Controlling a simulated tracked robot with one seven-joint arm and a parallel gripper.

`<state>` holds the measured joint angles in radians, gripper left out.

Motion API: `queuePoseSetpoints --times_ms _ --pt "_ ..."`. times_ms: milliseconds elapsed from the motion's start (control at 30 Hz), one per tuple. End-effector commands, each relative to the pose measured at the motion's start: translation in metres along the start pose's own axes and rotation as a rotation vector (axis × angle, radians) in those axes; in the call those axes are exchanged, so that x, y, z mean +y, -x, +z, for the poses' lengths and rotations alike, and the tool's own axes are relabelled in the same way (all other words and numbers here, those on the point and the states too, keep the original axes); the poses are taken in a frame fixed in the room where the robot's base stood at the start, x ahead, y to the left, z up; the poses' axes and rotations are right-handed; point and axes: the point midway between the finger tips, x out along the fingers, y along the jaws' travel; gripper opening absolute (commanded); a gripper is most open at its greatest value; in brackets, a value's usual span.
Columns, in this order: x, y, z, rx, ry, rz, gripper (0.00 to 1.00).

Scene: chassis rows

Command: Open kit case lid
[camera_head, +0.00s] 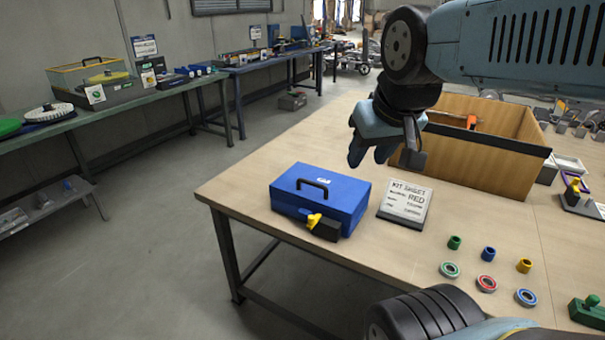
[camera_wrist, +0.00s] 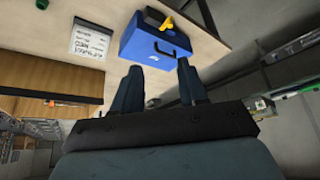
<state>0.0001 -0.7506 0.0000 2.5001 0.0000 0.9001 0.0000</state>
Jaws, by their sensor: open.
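The blue kit case (camera_head: 336,194) sits near the left corner of the wooden table with its lid shut. A black handle (camera_head: 313,187) is on its top. A yellow latch-like piece (camera_head: 314,220) and a black block (camera_head: 326,231) are at its front. The case also shows in the wrist view (camera_wrist: 140,48), beyond my fingers. My gripper (camera_head: 372,160) is above the table, to the right of and higher than the case. In the wrist view my gripper (camera_wrist: 158,82) has its two fingers apart, with nothing between them.
A kit sheet (camera_head: 405,203) lies right of the case. A large wooden bin (camera_head: 485,150) stands behind it. Several coloured caps and rings, including a red-rimmed ring (camera_head: 486,284), lie at the front right. A green block (camera_head: 588,312) is at the right edge.

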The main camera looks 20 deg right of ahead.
Motion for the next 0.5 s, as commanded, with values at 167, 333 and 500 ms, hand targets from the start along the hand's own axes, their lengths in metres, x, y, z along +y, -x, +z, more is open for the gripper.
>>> queuePoseSetpoints --times_ms 167,333,500 --pt "0.000 -0.001 -0.003 -0.005 0.008 0.001 0.42" --pt "0.004 -0.009 -0.022 -0.034 0.061 0.005 0.42" --pt "0.005 -0.025 -0.053 -0.079 0.150 0.013 0.42"
